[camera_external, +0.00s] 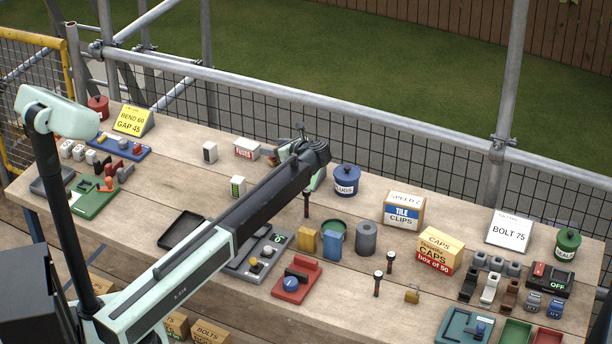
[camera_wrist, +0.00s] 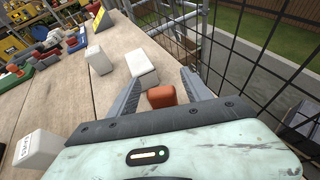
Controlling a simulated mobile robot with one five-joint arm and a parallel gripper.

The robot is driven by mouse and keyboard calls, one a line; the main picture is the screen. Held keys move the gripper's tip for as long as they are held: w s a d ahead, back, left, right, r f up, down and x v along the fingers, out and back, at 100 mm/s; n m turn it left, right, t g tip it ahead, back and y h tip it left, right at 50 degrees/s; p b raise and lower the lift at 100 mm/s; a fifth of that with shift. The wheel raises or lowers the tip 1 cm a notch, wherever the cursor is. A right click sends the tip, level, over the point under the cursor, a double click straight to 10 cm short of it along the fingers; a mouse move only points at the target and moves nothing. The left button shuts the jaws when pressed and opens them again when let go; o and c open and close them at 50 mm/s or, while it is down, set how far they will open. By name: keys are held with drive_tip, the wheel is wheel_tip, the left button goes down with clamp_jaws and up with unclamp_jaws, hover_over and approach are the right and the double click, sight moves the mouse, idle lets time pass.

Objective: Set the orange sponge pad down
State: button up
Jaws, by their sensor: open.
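The orange sponge pad (camera_wrist: 162,96) shows in the wrist view as a small orange-red block between the two fingers of my gripper (camera_wrist: 160,82). The fingers are spread apart, with the pad near the gripper's body. Part of the pad is hidden behind the dark front edge of my gripper. It appears to be on the wooden bench, but its contact underneath is hidden. In the external view my gripper (camera_external: 286,152) is at the back of the bench, right of the fuses box (camera_external: 247,148). A small orange patch shows there.
White boxes (camera_wrist: 142,67) stand left of the fingers in the wrist view. The mesh fence (camera_wrist: 222,45) runs close on the right. A blue lidded pot (camera_external: 346,180) stands right of my gripper. Trays and tools crowd the bench (camera_external: 180,185) elsewhere.

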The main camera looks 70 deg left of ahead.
drive_tip(key=p+v, duration=0.4)
drive_tip(key=v, duration=0.8)
drive_tip(key=shift+r, duration=0.2)
